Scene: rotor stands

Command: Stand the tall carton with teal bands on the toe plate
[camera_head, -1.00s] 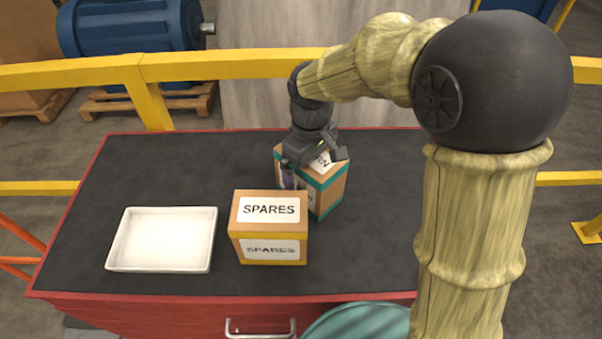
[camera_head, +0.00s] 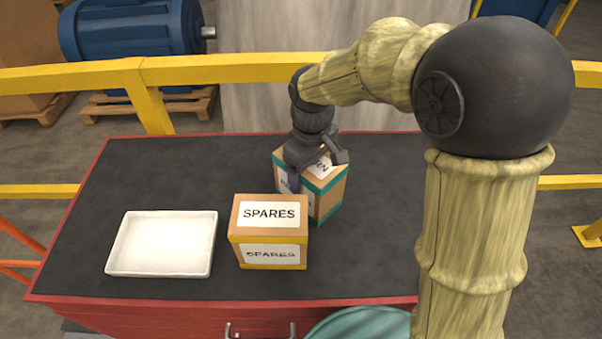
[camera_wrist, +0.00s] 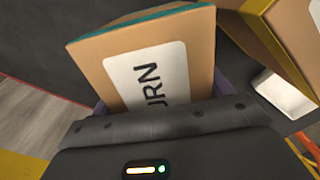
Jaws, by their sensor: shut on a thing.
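The tall carton with teal bands (camera_head: 328,198) stands upright on the dark bench top, behind and right of the yellow-banded SPARES box. It is brown, with white labels on its top and side. My gripper (camera_head: 317,166) is over its top from above, fingers down on either side, shut on it. In the wrist view the carton's top (camera_wrist: 190,40) fills the middle, with part of a label reading "URN", and purple fingers flank it below. The gripper hides part of the carton. I cannot make out a toe plate in any view.
The SPARES box (camera_head: 269,232) stands close to the carton's front left. A white tray (camera_head: 163,272) lies at the bench's left. The red-edged bench (camera_head: 385,240) is clear at its back left and right. A yellow rail (camera_head: 235,68) runs behind it. Orange bars (camera_head: 22,236) show at far left.

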